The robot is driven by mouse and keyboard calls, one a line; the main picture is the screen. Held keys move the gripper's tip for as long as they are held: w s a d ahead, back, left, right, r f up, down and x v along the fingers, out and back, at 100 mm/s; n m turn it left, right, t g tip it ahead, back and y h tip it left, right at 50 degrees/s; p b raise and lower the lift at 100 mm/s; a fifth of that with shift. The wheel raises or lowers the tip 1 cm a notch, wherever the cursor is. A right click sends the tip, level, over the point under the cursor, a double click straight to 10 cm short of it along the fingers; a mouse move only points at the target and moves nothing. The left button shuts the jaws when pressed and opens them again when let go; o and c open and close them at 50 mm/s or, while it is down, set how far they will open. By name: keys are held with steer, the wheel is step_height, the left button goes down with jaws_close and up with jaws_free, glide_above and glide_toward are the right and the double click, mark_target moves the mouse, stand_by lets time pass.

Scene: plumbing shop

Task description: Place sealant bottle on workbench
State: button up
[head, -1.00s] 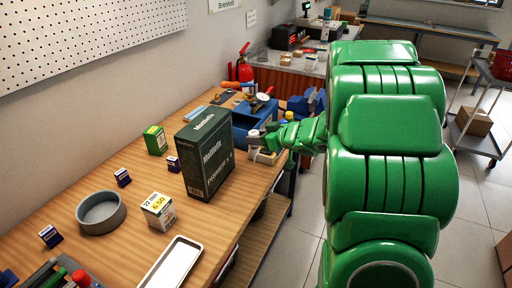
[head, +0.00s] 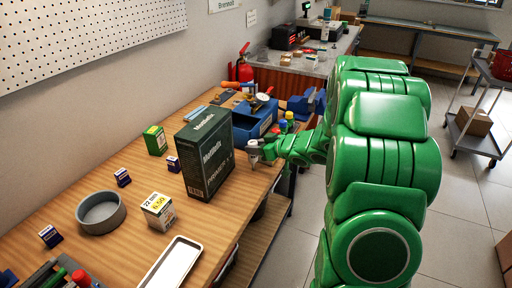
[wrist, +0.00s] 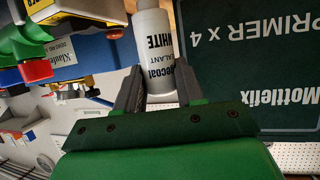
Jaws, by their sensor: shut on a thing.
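The sealant bottle (wrist: 158,45) is white and grey with "WHITE" and "SEALANT" lettering. In the wrist view it stands between the two dark fingers of my gripper (wrist: 159,82), which are shut on its sides. In the head view my gripper (head: 256,151) is at the front edge of the wooden workbench (head: 215,220), just right of the dark green Mottlefix box. The bottle is hard to make out there, and I cannot tell whether its base touches the bench.
The tall Mottlefix box (head: 207,160) stands close left of my gripper. A blue bin (head: 247,125) with tools is behind it.

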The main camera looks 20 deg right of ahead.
steer(key=shift+f, duration=0.1)
steer(key=o, duration=1.1)
steer(key=shift+s+d+r, duration=0.1)
steer(key=shift+r, duration=0.1)
steer(key=shift+v, duration=5.85)
